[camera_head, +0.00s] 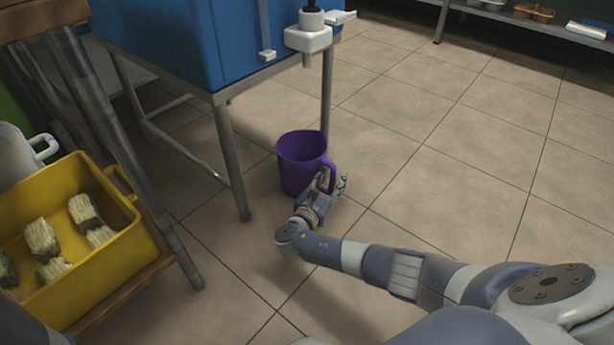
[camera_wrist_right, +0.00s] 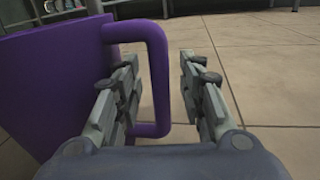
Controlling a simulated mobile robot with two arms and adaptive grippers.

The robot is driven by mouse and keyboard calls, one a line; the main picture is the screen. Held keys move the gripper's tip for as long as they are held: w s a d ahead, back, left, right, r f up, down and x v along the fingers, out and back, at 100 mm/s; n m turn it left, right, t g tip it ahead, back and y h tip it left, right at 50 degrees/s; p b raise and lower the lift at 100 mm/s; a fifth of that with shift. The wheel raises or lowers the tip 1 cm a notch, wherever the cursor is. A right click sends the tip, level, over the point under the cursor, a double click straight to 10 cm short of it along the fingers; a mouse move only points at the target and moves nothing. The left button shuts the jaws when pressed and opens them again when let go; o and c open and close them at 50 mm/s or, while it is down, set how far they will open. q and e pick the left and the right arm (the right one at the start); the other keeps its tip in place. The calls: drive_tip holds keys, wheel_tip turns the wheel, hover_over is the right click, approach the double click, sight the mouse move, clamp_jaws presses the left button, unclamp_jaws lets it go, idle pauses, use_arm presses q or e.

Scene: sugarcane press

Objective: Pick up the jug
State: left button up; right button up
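The purple jug (camera_head: 299,158) stands upright on the tiled floor below the spout of the blue press (camera_head: 175,40). In the right wrist view the jug (camera_wrist_right: 52,85) fills the left side, with its handle (camera_wrist_right: 160,75) pointing right. My right gripper (camera_head: 332,184) is at the handle side of the jug. In the right wrist view my right gripper (camera_wrist_right: 158,75) is open, with one finger on each side of the handle's outer bar. Whether a finger touches the handle I cannot tell. My left gripper is not in view.
A yellow crate (camera_head: 118,240) with several pale cane pieces sits on a low wooden shelf at left, beside a white jug (camera_head: 18,155). Metal press legs (camera_head: 232,160) stand close to the purple jug. The floor at right is clear.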

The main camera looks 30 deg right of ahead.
clamp_jaws()
drive_tip(key=shift+w+r+p, duration=0.1)
drive_tip(key=shift+r+p, duration=0.2)
drive_tip(key=shift+r, duration=0.05)
idle(0.4)
